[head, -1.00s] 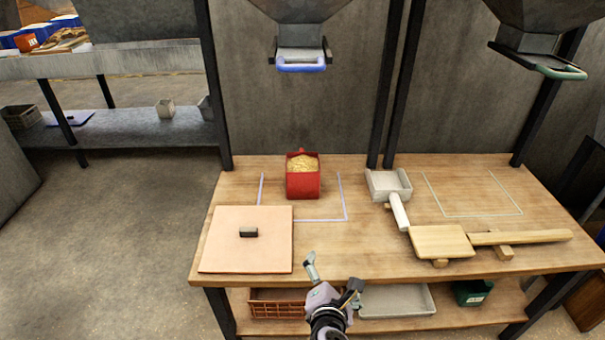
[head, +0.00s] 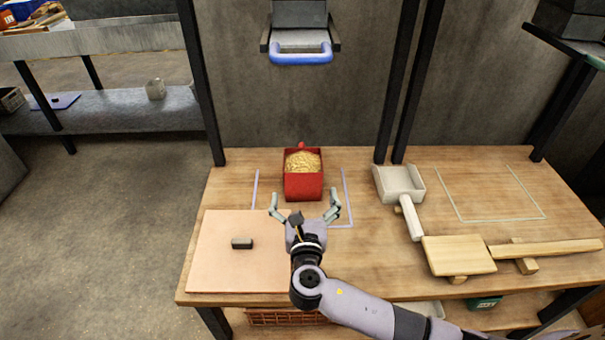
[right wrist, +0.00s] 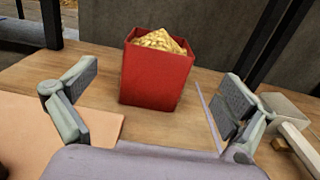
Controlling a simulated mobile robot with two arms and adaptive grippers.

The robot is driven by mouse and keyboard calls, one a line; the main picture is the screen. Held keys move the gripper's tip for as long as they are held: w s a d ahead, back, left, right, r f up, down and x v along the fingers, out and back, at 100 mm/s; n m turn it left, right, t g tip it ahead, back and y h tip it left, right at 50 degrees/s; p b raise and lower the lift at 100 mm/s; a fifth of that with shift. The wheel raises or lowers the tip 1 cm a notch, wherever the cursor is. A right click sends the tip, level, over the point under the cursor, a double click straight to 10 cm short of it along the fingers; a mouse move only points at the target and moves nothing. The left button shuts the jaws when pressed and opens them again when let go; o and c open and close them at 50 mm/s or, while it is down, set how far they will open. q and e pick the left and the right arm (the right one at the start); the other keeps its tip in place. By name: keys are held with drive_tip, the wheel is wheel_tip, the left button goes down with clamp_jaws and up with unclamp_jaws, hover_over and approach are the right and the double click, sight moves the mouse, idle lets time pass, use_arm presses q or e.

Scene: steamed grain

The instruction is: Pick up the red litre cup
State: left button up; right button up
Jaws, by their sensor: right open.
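The red litre cup (head: 303,186) stands upright on the wooden table, filled with yellowish grain (head: 303,162), inside a pale outlined square. A small red part shows at its far side. It also shows in the right wrist view (right wrist: 154,80), ahead and between the fingers. My right gripper (head: 305,203) is open and empty, just in front of the cup, its fingers spread toward it. In the right wrist view the open fingers (right wrist: 158,100) stand left and right of the cup, apart from it. My left gripper is not in view.
A pinkish board (head: 215,270) with a dark handle lies left of my right gripper. A white scoop (head: 399,182) and a wooden paddle (head: 459,254) lie to the right. A hopper with a blue handle (head: 300,57) hangs above behind the cup.

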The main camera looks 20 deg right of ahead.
sight(303, 174)
drive_tip(key=b+x, duration=0.1)
drive_tip(key=x, duration=0.5)
drive_tip(key=shift+w+f, duration=0.15)
drive_tip(key=shift+w, duration=0.1)
drive_tip(key=shift+x, duration=0.85)
drive_tip(key=b+x, duration=0.1)
drive_tip(key=x, duration=0.3)
drive_tip(key=shift+w+d+b, duration=0.1)
drive_tip(key=shift+w+b, duration=0.05)
drive_tip(key=shift+b, duration=0.15)
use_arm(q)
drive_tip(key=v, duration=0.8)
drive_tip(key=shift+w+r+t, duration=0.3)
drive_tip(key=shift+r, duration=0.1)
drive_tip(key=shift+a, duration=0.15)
use_arm(e)
drive_tip(key=c, duration=1.7)
drive_tip(key=shift+c, duration=0.6)
